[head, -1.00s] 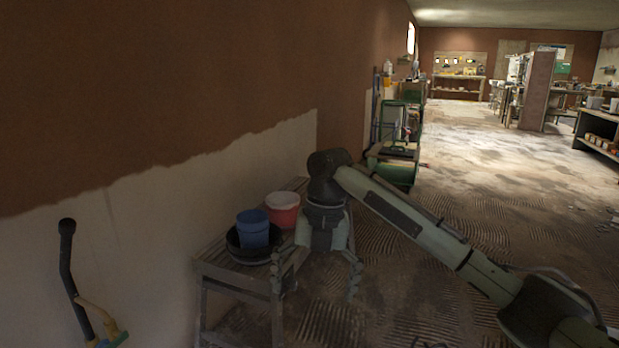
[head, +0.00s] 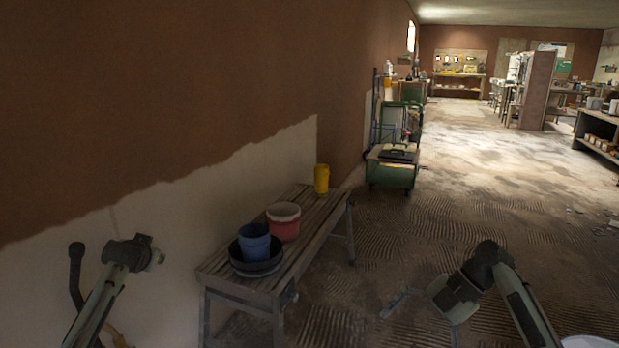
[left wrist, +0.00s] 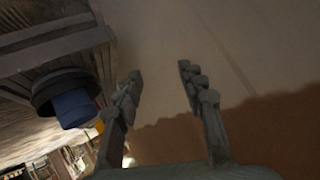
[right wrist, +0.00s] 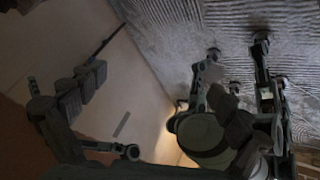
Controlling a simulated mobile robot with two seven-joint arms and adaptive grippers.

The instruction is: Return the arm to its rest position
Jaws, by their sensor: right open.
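My right arm is at the lower right of the head view. Its gripper (head: 422,322) is low over the ridged floor, clear of the bench, with its fingers apart and empty. In the right wrist view the same gripper (right wrist: 178,60) has a wide gap between its fingers. My left arm comes in at the lower left of the head view, beside the wall, and its fingers are hard to make out there. In the left wrist view the left gripper (left wrist: 160,80) has its fingers apart, with only wall between them.
A wooden bench (head: 314,218) stands along the wall. It holds a black basin (head: 245,268) with a blue bucket (head: 255,241), a red bucket (head: 284,226) and a yellow container (head: 321,180). A green cart (head: 392,172) stands beyond. A dark curved handle (head: 76,275) is behind my left arm.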

